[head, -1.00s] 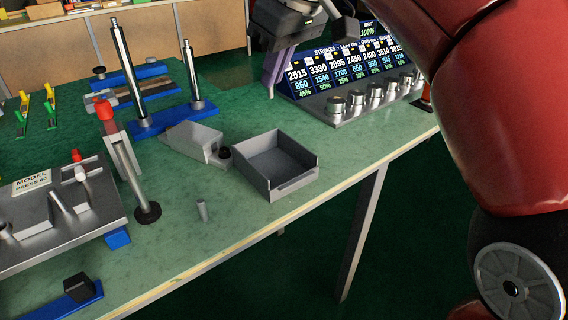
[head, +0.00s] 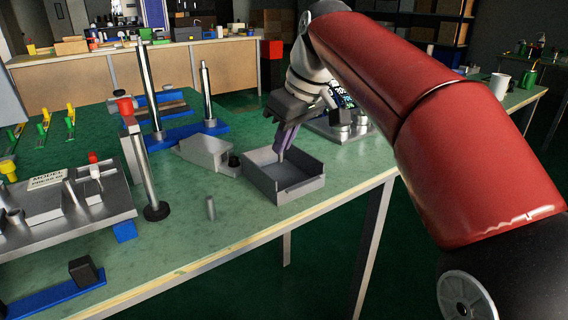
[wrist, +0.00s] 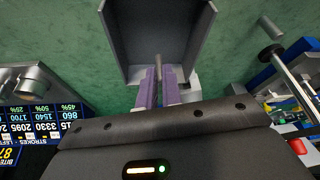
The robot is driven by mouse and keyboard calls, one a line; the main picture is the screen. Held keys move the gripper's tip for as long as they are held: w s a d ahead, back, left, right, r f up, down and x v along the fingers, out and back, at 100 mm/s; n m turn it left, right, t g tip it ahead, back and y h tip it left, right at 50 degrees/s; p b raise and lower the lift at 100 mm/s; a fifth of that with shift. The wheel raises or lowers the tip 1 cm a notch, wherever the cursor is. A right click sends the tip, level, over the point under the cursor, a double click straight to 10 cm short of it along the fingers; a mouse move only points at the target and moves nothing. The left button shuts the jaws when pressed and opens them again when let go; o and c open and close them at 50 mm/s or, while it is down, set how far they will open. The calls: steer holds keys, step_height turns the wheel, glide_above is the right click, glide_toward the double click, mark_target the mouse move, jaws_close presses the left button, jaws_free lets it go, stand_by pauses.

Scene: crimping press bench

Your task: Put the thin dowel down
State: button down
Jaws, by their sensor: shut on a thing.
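My gripper (head: 283,152) has purple fingers and points down over the grey open tray (head: 300,191). In the wrist view my gripper (wrist: 158,82) is shut on the thin dowel (wrist: 158,63), a small grey pin that sticks out past the fingertips. The dowel shows in front of the inside of the tray (wrist: 122,45); I cannot tell whether it touches the tray floor. In the head view the dowel is too small to make out.
A short grey cylinder (head: 210,208) stands on the green bench left of the tray. A grey wedge-shaped block (head: 203,152) and tall steel posts (head: 149,88) stand behind. The press plate (head: 60,211) is at left. A display stand with knobs (head: 341,130) is right of the tray.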

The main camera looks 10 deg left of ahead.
step_height(320, 180, down, 4)
steer(key=b, duration=0.2)
steer(key=shift+r+b, duration=0.15)
steer(key=shift+b, duration=0.25)
steer(key=shift+r, duration=0.15)
steer(key=c, duration=2)
jaws_free()
steer(key=o, duration=0.4)
steer(key=shift+o, duration=0.2)
